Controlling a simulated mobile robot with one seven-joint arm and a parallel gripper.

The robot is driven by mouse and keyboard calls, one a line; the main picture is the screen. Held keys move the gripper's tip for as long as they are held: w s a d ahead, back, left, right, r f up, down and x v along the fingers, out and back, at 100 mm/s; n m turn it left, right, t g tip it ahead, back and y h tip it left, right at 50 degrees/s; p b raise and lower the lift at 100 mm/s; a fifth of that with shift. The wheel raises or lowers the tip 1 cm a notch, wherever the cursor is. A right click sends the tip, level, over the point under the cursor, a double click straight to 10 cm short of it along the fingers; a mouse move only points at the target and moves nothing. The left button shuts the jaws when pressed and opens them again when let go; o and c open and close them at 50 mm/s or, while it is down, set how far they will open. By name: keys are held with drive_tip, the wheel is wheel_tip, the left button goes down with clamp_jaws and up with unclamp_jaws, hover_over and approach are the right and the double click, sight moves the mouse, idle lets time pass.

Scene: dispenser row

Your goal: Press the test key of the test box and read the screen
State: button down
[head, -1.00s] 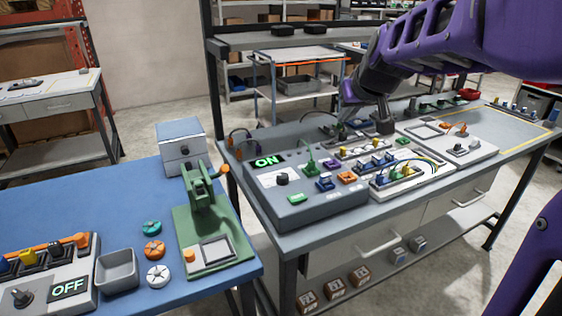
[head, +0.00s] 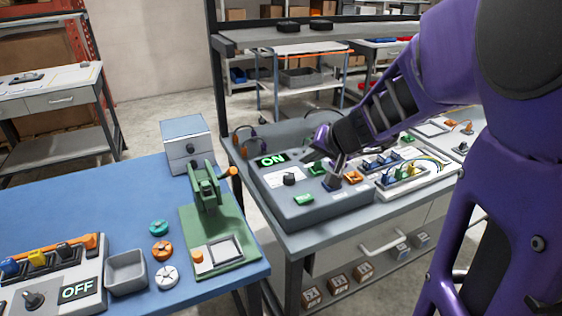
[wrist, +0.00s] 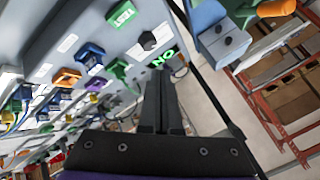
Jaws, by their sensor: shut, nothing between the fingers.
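The test box (head: 318,207) is a grey sloped console on the grey bench, with a dark screen (head: 271,160) reading ON in green. Its black knob (head: 289,179) sits on a white plate. A green key with small lettering (head: 304,200) is near its front edge; it also shows in the wrist view (wrist: 121,14), its lettering too small to read surely. In the wrist view the fingers (wrist: 158,82) appear below the upside-down screen (wrist: 163,58).
An orange part (head: 353,177) and a tray of coloured connectors with wires (head: 405,178) are right of my gripper. A blue-topped table (head: 90,205) at left holds a green press (head: 222,240), a grey bin (head: 126,273) and another box reading OFF (head: 77,291).

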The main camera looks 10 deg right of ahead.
sight(306, 201)
drive_tip(key=shift+f, duration=0.1)
wheel_tip(306, 201, down, 9)
drive_tip(key=b, duration=0.8)
drive_tip(key=shift+r, duration=0.2)
drive_tip(key=shift+f, duration=0.2)
idle(1.6)
drive_tip(key=shift+f+b, duration=0.25)
drive_tip(key=shift+b, duration=0.45)
drive_tip(key=shift+f+b, duration=0.3)
drive_tip(key=shift+f, duration=0.15)
drive_tip(key=shift+r, duration=0.15)
idle(0.6)
drive_tip(key=shift+r+p, duration=0.6)
drive_tip(key=shift+r, duration=0.15)
